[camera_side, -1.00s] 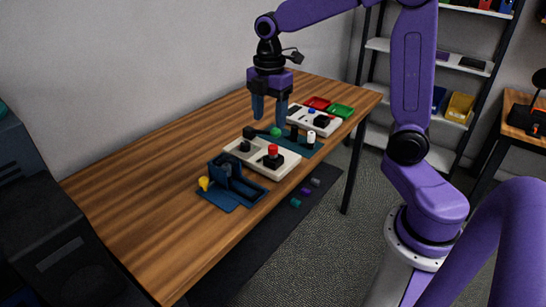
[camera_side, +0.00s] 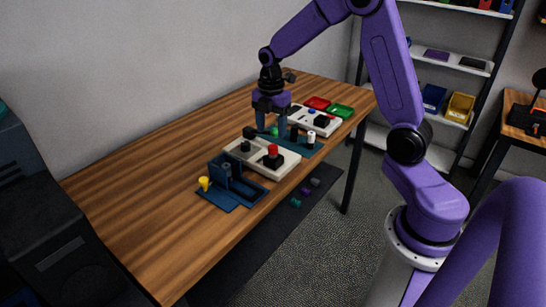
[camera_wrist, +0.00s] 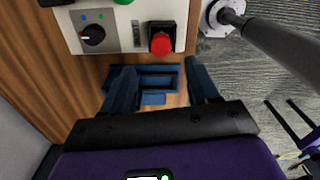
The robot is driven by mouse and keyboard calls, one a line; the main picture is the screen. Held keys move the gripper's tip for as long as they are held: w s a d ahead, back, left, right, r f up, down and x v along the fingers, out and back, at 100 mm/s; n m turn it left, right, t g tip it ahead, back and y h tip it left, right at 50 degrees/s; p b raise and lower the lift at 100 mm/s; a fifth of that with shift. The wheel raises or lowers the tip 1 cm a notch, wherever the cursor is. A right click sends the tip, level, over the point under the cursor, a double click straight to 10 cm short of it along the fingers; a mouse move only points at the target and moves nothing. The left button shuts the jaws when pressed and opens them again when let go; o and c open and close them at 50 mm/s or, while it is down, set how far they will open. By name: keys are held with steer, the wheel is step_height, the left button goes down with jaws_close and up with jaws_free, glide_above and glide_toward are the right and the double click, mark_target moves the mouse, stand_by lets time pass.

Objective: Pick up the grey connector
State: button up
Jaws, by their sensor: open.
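A small grey piece (camera_side: 315,182), possibly the grey connector, lies on the dark strip below the table's front edge in the side view, beside a purple piece (camera_side: 305,190) and a teal piece (camera_side: 295,203). My gripper (camera_side: 272,130) is over the table, well to the left of and above these pieces. Its fingers are apart and point down behind the beige box with the red button. In the wrist view my gripper (camera_wrist: 162,88) shows two spread blue fingers with a blue compartmented tray (camera_wrist: 157,70) in view between them. No grey connector is clear there.
The beige control box (camera_side: 280,167) with a red button stands near the gripper. A blue holder (camera_side: 247,192) and a yellow knob (camera_side: 204,183) are in front. A white panel (camera_side: 325,128), a red tray (camera_side: 317,102) and a green tray (camera_side: 341,111) stand behind. The left tabletop is clear.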

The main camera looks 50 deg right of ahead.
mark_target(274, 147)
step_height(274, 147, down, 3)
steer(key=shift+r, duration=0.1)
steer(key=shift+d+f, duration=0.2)
steer(key=shift+f, duration=1.1)
steer(key=shift+d+f, duration=0.2)
steer(key=shift+f, duration=1.1)
jaws_close()
